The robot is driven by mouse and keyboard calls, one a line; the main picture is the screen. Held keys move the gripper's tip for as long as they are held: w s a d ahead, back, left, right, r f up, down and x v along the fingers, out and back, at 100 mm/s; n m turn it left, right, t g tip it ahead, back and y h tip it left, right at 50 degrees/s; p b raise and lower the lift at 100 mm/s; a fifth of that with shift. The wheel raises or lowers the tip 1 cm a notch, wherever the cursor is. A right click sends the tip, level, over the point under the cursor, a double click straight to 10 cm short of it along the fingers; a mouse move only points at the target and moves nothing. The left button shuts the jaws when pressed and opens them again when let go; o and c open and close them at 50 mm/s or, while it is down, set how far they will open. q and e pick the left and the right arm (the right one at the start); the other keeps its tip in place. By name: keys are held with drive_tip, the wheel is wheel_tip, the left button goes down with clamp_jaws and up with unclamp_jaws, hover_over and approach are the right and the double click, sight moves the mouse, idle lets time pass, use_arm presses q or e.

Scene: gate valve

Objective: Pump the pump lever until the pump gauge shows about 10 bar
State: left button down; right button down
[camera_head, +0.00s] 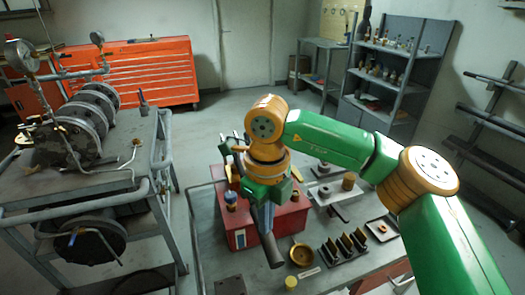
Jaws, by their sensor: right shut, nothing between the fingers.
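A red box-shaped pump unit (291,218) stands on the grey workbench. A dark grey bar that looks like the pump lever (272,250) slopes down across its front. My right gripper (264,205) is over the red unit, at the upper part of this bar. It is shut with nothing between its fingers; whether it touches the bar cannot be told. My wrist hides part of the unit. A round gauge (21,55) stands at the far left and a smaller gauge (97,38) stands behind it; neither dial can be read. I cannot tell which is the pump gauge. My left gripper is out of view.
A grey metal stand (140,165) with pipes and a flanged valve (82,120) is on the left. A brass dish (302,255), a slotted black rack (345,247) and small parts lie on the bench. An orange tool cabinet (150,70) and shelves stand behind; floor lies between.

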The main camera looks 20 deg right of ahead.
wheel_tip(320, 180, up, 10)
drive_tip(key=p, duration=0.8)
drive_tip(key=shift+p, duration=0.35)
drive_tip(key=shift+r, duration=0.1)
idle(0.5)
wheel_tip(320, 180, down, 13)
drive_tip(key=b, duration=1.1)
wheel_tip(320, 180, up, 13)
drive_tip(key=p, duration=1.1)
